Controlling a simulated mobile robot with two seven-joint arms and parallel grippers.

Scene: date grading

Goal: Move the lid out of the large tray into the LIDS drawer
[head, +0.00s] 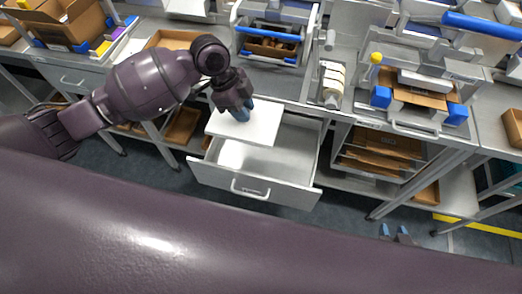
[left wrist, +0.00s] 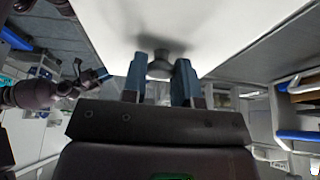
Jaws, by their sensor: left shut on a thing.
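The lid (head: 262,122) is a flat white panel with a small round knob (left wrist: 160,66). My left gripper (head: 239,112) is shut on this knob, which shows between its two blue fingers in the left wrist view (left wrist: 160,82). The lid is held above the pulled-out drawer (head: 254,188), covering its back part. The drawer's visible floor is pale and bare; no label is readable. My right gripper (head: 394,232) shows only its two blue fingertips, apart and empty, low at the right. I cannot tell which container is the large tray.
A workbench runs behind the drawer. A rack with a blue bar (head: 270,30) stands behind the lid. A white roll holder (head: 331,82) is right of it. An open carton with blue corner blocks (head: 420,92) sits further right. Shelves with brown cartons (head: 380,150) are below.

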